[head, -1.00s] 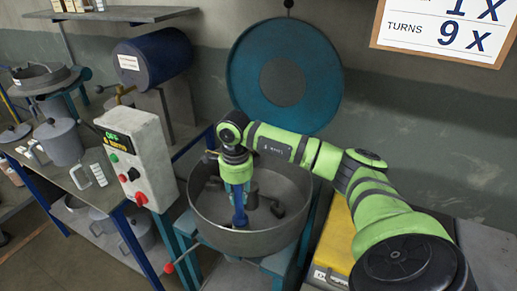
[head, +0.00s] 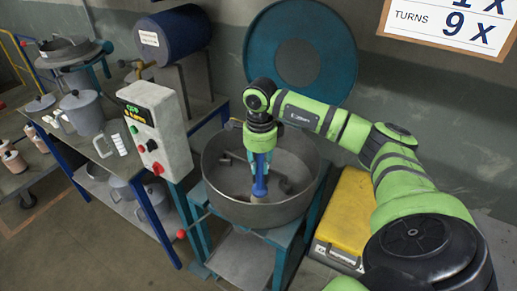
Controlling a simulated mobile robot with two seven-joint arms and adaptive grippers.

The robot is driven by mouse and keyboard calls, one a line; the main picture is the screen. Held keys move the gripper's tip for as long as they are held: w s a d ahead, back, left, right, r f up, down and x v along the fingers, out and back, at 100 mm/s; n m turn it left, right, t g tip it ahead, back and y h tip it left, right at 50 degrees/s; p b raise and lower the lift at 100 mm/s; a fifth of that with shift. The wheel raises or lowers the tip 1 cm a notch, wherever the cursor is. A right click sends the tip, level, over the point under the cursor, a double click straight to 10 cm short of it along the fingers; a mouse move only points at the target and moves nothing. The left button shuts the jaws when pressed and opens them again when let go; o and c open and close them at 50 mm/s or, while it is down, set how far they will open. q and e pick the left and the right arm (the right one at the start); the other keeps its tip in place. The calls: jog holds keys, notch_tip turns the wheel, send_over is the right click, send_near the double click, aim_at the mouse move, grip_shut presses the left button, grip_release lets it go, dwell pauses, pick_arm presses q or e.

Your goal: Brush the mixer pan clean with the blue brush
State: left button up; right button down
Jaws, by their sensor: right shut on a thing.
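The mixer pan (head: 222,203) is a round grey metal pan on a teal stand, with dark mixing arms inside. My right gripper (head: 261,170) points down into the pan and is shut on the blue brush (head: 260,187). The brush hangs upright near the middle of the pan, its lower end close to the pan floor; I cannot tell whether it touches. My left gripper is not in view.
A control box (head: 155,130) with a green display and red knobs stands left of the pan. The round teal lid (head: 300,50) is raised behind it. A yellow case (head: 345,215) lies to the right. A bench at left holds a grey pot (head: 83,113).

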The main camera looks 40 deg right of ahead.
notch_tip(320, 180, up, 2)
jog(key=shift+s+d+p, duration=0.1)
jog(key=shift+p, duration=0.35)
jog(key=shift+r, duration=0.3)
